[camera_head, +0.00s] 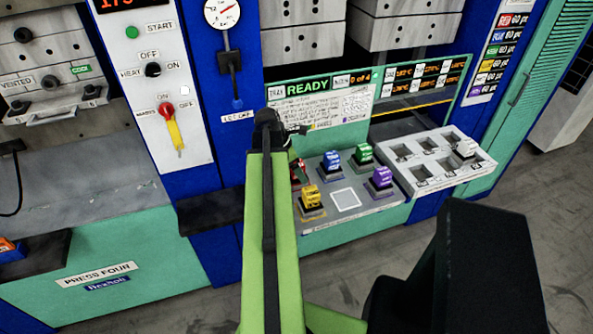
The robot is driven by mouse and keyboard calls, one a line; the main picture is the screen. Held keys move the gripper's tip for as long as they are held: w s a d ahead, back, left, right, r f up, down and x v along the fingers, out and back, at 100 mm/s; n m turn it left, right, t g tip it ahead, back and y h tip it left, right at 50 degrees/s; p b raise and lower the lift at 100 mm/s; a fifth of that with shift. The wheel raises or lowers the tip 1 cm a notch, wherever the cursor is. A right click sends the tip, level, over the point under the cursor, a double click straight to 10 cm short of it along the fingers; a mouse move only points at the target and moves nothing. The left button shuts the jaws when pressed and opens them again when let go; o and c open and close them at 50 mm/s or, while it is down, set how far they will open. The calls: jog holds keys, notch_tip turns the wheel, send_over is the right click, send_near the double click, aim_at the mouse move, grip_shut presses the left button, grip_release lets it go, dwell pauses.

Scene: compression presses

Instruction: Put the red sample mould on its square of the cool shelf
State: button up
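The red sample mould (299,172) shows only in part, just right of my lime-green arm, which hides the rest of it. It is at the left end of a grey shelf (338,219), beside a blue mould (332,161) and behind a yellow mould (311,197). My arm reaches up the middle of the picture to a dark joint. My gripper's fingers are not clearly visible; dark parts show close to the red mould. I cannot tell whether they grip it, or whether the mould rests on the shelf.
Green (363,154) and purple (381,177) moulds also stand on the shelf. A white-outlined square (344,197) there is empty. A pale rack (449,184) of square pockets at the right holds a white mould (466,148). A sign panel (318,108) stands behind the shelf.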

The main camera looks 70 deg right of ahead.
jog(key=p+v, duration=1.1)
jog(key=v, duration=0.1)
jog(key=shift+r, duration=0.1)
